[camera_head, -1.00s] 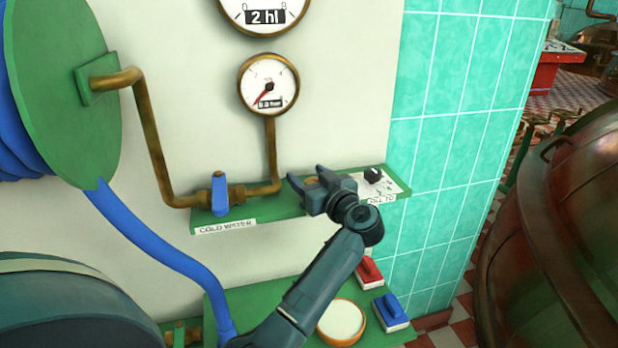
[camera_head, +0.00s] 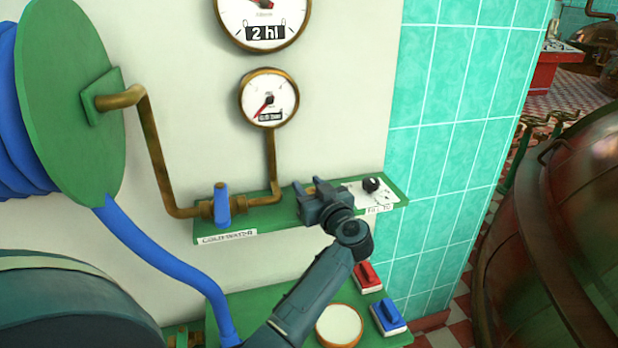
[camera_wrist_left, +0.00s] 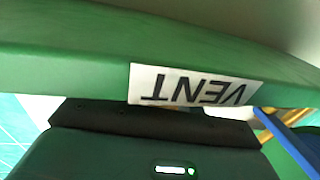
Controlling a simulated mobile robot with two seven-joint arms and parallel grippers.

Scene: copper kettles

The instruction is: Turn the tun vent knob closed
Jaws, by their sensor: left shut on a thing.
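My left gripper (camera_head: 309,192) is at the green shelf (camera_head: 275,217) on the wall, between the blue valve lever and the black knob. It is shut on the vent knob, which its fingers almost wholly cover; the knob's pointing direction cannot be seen. In the left wrist view, a white VENT label (camera_wrist_left: 190,87) shows upside down on the shelf's green edge, just above my dark gripper body (camera_wrist_left: 150,135). My right gripper is not in view.
The blue cold water lever (camera_head: 221,203) stands left on a brass pipe (camera_head: 155,150). A black knob (camera_head: 371,185) sits right on a white dial plate. Below are red (camera_head: 368,277) and blue (camera_head: 388,314) switches. Gauges hang above; a copper kettle (camera_head: 560,240) stands right.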

